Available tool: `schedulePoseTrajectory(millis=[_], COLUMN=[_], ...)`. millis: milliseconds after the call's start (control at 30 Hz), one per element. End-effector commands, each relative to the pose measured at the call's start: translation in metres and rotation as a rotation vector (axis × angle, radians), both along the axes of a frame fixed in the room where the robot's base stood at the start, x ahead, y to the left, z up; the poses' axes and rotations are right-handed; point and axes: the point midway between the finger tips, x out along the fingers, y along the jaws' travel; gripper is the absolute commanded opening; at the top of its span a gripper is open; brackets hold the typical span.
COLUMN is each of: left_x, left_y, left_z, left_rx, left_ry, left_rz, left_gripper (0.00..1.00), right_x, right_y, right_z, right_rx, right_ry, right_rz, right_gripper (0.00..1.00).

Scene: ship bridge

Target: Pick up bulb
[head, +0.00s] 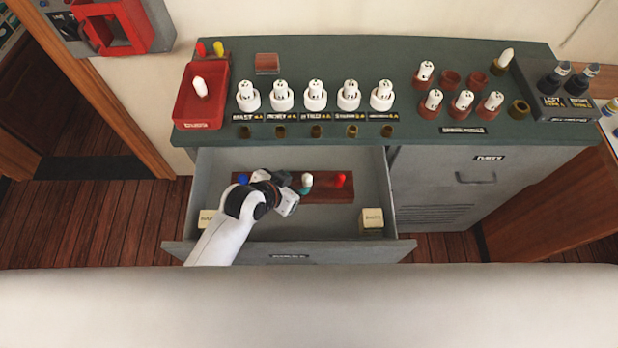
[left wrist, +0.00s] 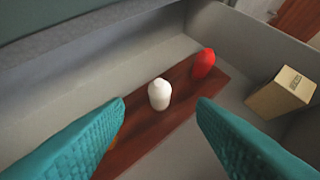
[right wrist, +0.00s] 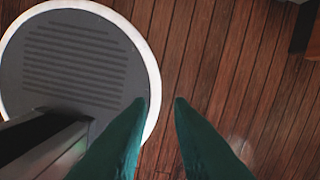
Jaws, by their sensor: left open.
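A white bulb (head: 307,180) stands on a dark red wooden strip (head: 322,195) inside the open drawer. It also shows in the left wrist view (left wrist: 159,94), ahead of and between my fingertips, not touched. A red bulb (head: 341,180) stands on the same strip to its right, and a blue bulb (head: 242,179) to its left. My left gripper (head: 300,187) is open and empty, with teal fingers (left wrist: 160,106), reaching into the drawer over the strip. My right gripper (right wrist: 160,100) has its fingers apart with nothing between them, over the wooden floor, away from the drawer.
A small box (head: 371,219) stands at the drawer's right, another (head: 207,217) at its left. The green countertop (head: 400,140) above the drawer holds several white bulbs in sockets and a red tray (head: 200,115) with a white bulb. The drawer front (head: 330,250) is the near edge.

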Motion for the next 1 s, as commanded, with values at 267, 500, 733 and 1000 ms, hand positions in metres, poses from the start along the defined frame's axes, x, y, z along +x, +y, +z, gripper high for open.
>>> schedulePoseTrajectory(millis=[267, 500, 733, 1000], left_x=[0.014, 0.029, 0.042, 0.043], left_y=[-0.012, -0.023, -0.032, -0.033], left_z=[-0.018, -0.035, -0.053, -0.055], left_rx=[-0.001, -0.001, -0.001, 0.000], left_ry=[0.000, 0.002, 0.000, 0.000], left_rz=[-0.001, 0.001, 0.001, 0.000], left_gripper=[0.51, 0.51, 0.51, 0.51], right_x=[-0.006, 0.001, 0.001, 0.001], right_y=[0.013, 0.009, 0.006, 0.003], right_z=[0.002, 0.009, 0.010, 0.010], right_rx=[0.016, 0.012, 0.006, 0.003], right_ry=[0.009, -0.001, -0.001, -0.001], right_rz=[-0.004, -0.002, -0.001, -0.001], right_gripper=[0.20, 0.20, 0.20, 0.20])
